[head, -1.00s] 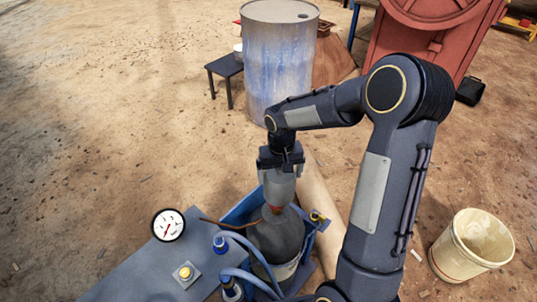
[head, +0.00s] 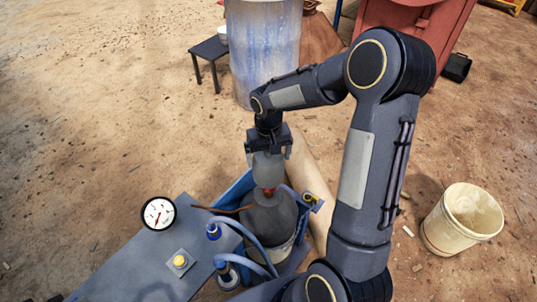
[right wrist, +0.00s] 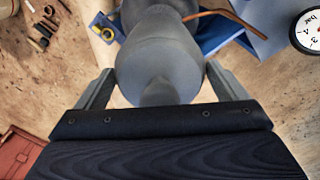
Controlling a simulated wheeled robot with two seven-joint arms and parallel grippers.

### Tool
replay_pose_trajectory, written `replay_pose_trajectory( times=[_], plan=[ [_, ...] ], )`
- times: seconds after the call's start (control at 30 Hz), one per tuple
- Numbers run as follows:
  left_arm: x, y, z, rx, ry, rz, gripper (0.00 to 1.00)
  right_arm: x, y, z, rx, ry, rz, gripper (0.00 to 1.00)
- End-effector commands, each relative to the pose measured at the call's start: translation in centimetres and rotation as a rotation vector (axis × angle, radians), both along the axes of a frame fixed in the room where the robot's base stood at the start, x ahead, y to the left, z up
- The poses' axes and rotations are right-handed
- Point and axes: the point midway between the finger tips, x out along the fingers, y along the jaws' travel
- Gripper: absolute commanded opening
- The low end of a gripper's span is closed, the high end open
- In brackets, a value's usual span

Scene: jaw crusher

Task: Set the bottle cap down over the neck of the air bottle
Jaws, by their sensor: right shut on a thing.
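The bottle cap (head: 267,168), a grey rounded piece, is held in my right gripper (head: 268,150), which is shut on it from above. The cap is upright and roughly above the neck. Its lower edge is close to the fitting; I cannot tell whether they touch. In the right wrist view the cap (right wrist: 160,65) sits between both fingers and hides the neck. My left gripper is not in view.
A grey bench with a pressure gauge (head: 158,213) and yellow button (head: 179,261) lies left of the bottle. Blue hoses (head: 246,236) run beside it. A cream bucket (head: 462,222) stands right, a blue-stained drum (head: 264,50) behind. Open dirt floor surrounds them.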

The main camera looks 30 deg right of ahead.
Motion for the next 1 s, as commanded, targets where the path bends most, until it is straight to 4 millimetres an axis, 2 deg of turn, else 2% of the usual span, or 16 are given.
replay_pose_trajectory(
  times=[0.1, 1.0],
  plan=[
    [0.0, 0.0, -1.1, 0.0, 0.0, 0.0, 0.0, 0.0, 0.0, -1.2, 0.0, -0.001, 0.001, 0.59],
    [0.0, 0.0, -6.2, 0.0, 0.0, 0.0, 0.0, 0.0, 0.0, -7.4, 0.0, -0.001, 0.001, 0.59]
  ],
)
